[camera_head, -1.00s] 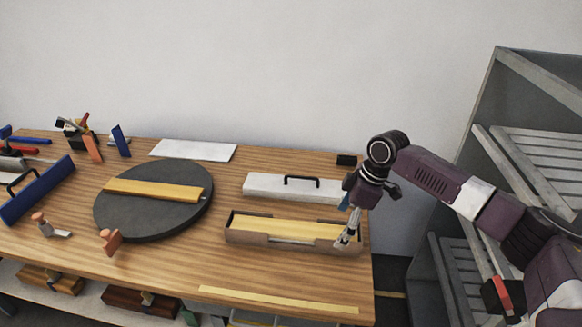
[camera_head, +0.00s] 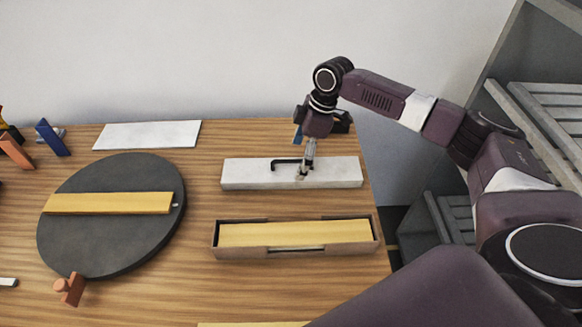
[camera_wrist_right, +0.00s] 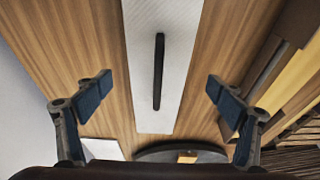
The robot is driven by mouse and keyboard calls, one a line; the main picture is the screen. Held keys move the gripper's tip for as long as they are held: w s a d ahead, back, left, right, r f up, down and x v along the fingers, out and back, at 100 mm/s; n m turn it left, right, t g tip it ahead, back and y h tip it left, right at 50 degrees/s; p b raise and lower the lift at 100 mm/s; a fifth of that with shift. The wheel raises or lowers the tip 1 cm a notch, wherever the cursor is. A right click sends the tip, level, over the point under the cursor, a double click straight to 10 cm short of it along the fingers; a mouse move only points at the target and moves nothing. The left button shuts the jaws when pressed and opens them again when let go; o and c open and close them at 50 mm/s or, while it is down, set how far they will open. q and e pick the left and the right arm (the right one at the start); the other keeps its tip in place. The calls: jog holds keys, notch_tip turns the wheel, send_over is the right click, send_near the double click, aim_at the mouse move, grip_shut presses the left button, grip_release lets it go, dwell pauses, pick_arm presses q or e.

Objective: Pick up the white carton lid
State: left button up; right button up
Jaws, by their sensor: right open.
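The white carton lid (camera_head: 240,175) is a long white box-shaped piece with a black bar handle (camera_head: 284,162) on top. It lies on the wooden table behind the open carton. My right gripper (camera_head: 303,174) is over the right half of the lid, at the handle's right end, and hides part of it. In the right wrist view the lid (camera_wrist_right: 183,30) runs up the middle with its handle (camera_wrist_right: 158,72) between the two open fingers (camera_wrist_right: 155,90), which stand wide apart and touch nothing. My left gripper is not in view.
The open carton (camera_head: 376,246) with a yellow strip (camera_head: 295,233) inside lies in front of the lid. A dark round turntable (camera_head: 110,245) bearing a yellow bar (camera_head: 108,203) is at left. A white sheet (camera_head: 150,134) lies at the back. A grey shelf rack (camera_head: 545,60) stands right.

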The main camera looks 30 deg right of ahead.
aim_at(294, 169)
jog(key=p+x, duration=0.1)
jog(key=x, duration=0.3)
jog(key=shift+w, duration=0.15)
jog(key=shift+f, duration=0.3)
jog(key=shift+a, duration=0.1)
jog(key=c, duration=1.2)
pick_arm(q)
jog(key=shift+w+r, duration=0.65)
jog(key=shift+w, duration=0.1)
pick_arm(e)
jog(key=shift+c, duration=0.2)
jog(key=shift+r, duration=0.1)
